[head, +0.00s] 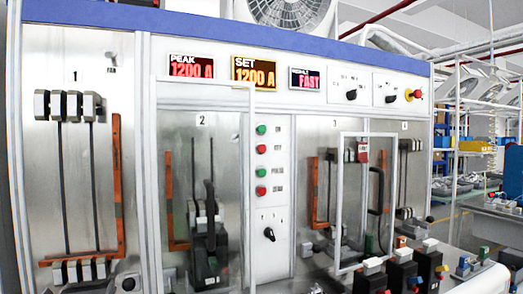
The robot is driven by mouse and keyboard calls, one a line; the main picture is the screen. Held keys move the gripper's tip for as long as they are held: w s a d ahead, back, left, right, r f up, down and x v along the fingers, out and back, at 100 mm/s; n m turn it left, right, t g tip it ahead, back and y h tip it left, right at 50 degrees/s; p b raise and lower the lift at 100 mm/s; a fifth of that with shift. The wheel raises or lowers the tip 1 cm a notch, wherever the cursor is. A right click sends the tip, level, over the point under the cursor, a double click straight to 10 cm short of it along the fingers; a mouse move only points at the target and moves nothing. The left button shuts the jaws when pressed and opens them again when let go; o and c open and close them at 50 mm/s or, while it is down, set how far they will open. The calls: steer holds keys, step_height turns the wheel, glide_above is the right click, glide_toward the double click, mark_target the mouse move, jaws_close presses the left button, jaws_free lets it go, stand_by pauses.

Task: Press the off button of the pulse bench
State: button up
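The pulse bench (340,48) is a tall cabinet with a blue top rail and metal panels. A narrow white column in its middle holds a vertical row of buttons: upper green button (261,130), upper red button (261,149), lower green button (261,171) and lower red button (261,190). Small labels stand to their right, too blurred for me to read surely, so I cannot tell which is off. A black rotary knob (269,234) sits below them. The whole row is unobstructed. My gripper is not in view.
Displays read PEAK 1200 A (191,67), SET 1200 A (254,73) and FAST (305,79). A red-and-yellow emergency stop (414,95) is at upper right. Framed clear doors (340,200) flank the column. Black breakers (402,272) stand at lower right. Shelving is behind at right.

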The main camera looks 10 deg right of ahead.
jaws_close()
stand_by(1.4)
